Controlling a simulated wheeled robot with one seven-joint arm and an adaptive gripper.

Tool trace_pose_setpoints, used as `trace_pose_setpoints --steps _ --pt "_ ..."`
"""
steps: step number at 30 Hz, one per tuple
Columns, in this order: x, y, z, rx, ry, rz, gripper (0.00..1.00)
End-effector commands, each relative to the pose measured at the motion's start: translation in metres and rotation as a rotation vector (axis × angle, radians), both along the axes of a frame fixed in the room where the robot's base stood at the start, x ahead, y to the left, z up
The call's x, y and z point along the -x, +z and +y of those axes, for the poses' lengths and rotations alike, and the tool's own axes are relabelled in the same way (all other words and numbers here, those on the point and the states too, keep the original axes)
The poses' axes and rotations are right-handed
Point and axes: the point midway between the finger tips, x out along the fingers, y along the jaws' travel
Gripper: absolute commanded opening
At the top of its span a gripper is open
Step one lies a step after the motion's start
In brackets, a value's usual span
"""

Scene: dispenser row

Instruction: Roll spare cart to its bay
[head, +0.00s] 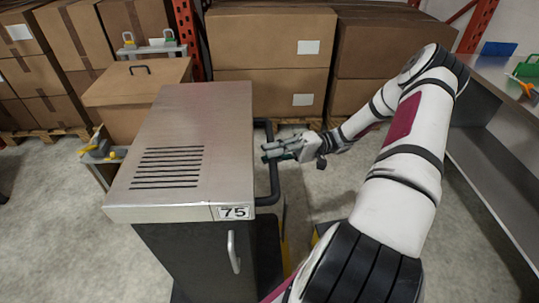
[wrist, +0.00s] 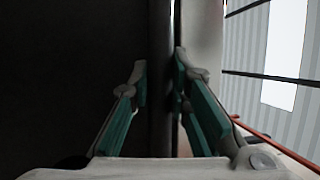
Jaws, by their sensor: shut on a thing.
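A cart (head: 190,130) with a brushed steel top, dark vent slots and a label reading 75 stands in front of me in the head view. A black bar handle (head: 274,183) runs along its right side. My gripper (head: 273,151) reaches in from the right and is shut on this handle. In the wrist view my gripper's green-padded fingers (wrist: 160,98) sit on either side of the dark upright handle bar (wrist: 161,45). The cart's wheels are hidden. I cannot make out a marked bay.
Stacked cartons (head: 270,55) on pallets line the back. A brown box (head: 137,95) with a black handle stands behind the cart at left. A metal shelf bench (head: 500,160) is at the right. Grey floor (head: 325,190) is open between cart and bench.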

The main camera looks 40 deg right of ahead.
Motion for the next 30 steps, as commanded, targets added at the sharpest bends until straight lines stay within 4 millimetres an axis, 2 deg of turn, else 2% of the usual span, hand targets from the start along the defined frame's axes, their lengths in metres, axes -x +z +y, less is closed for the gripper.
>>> trace_pose_setpoints --steps 14,15,17,18,26,30 --pt "0.0036 -0.0023 -0.0059 0.007 -0.006 0.003 0.00" --pt "0.0037 -0.0022 -0.0060 0.007 -0.006 0.003 0.22" --pt "0.0037 -0.0022 -0.0059 0.007 -0.006 0.003 0.35" --pt "0.0034 -0.0019 -0.0054 0.006 -0.005 0.002 0.38" --pt "0.0024 -0.0007 -0.0035 0.002 -0.002 0.001 0.38" --pt "0.0035 -0.0024 -0.0104 0.003 -0.003 0.000 0.38"
